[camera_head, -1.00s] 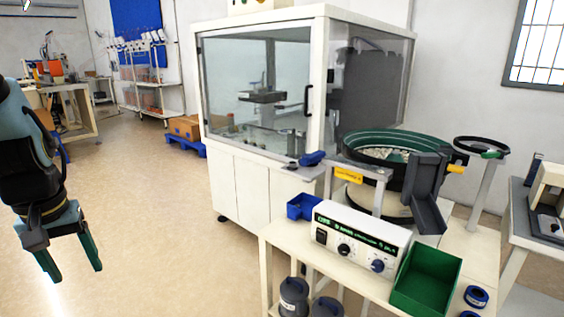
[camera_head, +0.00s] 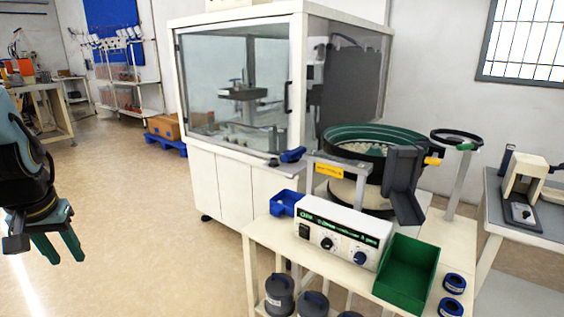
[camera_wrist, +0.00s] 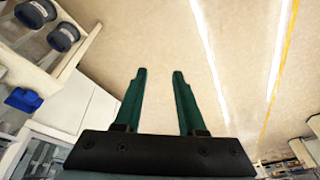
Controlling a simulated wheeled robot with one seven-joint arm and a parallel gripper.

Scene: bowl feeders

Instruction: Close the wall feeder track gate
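The bowl feeder (camera_head: 337,139) has a green-lined bowl with pale parts inside, on the cream bench at right. A dark grey track chute (camera_head: 403,182) slopes down from its right side. A yellow tab (camera_head: 433,161) sticks out at the chute's top right. A blue lever-like piece (camera_head: 293,155) sits at the left end of a grey rail. I cannot tell which piece is the gate, or its position. My gripper (camera_head: 66,252) is at the far left, well away from the feeder, open and empty. Its green fingers also show apart in the wrist view (camera_wrist: 160,76).
A control box (camera_head: 340,232), a green bin (camera_head: 408,272) and a small blue bin (camera_head: 287,203) stand on the bench (camera_head: 262,235). A glass-walled cabinet (camera_head: 240,100) stands behind. Open floor (camera_head: 150,240) lies between my gripper and the bench.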

